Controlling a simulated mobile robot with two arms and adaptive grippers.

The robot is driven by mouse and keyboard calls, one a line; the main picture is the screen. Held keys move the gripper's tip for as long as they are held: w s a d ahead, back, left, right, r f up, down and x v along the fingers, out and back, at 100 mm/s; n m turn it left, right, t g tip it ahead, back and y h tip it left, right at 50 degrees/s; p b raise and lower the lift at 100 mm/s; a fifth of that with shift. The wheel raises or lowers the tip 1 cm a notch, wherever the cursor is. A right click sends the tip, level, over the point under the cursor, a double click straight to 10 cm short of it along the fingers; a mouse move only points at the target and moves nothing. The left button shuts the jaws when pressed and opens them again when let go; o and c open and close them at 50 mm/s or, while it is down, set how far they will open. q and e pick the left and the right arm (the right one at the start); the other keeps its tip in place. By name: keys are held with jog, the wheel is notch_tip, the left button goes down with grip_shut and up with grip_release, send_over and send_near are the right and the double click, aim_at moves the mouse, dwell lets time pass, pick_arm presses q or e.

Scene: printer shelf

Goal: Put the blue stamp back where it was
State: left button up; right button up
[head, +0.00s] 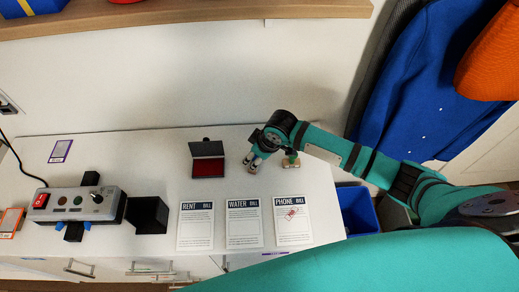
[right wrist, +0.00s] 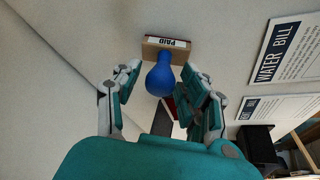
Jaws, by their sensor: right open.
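The blue stamp (right wrist: 160,80) shows in the right wrist view, with a round blue handle and a wooden base marked PAID (right wrist: 168,46). Its handle points toward my right gripper (right wrist: 161,84), whose open fingers lie on either side of it with gaps showing. In the head view the right gripper (head: 255,160) is low over the table, right of the open red ink pad (head: 208,168). A small wooden-based stamp (head: 291,163) shows just right of it, partly behind the arm; I cannot tell whether it is the blue one. My left gripper is not in view.
The white table (head: 150,160) holds the rent (head: 196,226), water (head: 244,224) and phone bills (head: 293,220) in front. The phone bill carries a red mark. A black box (head: 148,214) and a switch box (head: 75,204) stand left. A blue bin (head: 358,208) is beyond the right edge.

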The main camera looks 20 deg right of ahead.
jog(key=v, duration=1.1)
jog(key=shift+r+b, duration=0.15)
jog(key=shift+b, duration=0.2)
jog(key=shift+d, duration=0.1)
